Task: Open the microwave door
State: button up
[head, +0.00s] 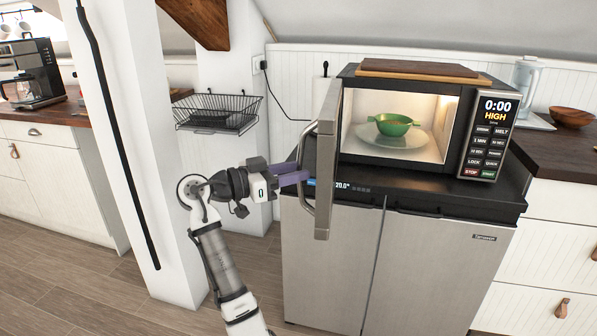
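The microwave (452,125) stands on top of a steel fridge-like cabinet. Its door (328,160) is swung open to the left and shows nearly edge-on, with a long metal handle (309,150) on its left side. The lit inside holds a green bowl (394,124) on a glass turntable (393,139). My gripper (300,173) is left of the door, its purple fingers pointing right at the handle. The fingertips are close to or at the handle; contact and the gap between them are unclear.
A wooden board (420,68) lies on the microwave. The steel cabinet (330,255) is below. A white post (145,150) stands close on the left of my arm, with a black wire basket (218,112) behind. Wooden floor (60,285) is free at the lower left.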

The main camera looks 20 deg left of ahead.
jog(key=b+v, duration=0.1)
jog(key=v, duration=1.1)
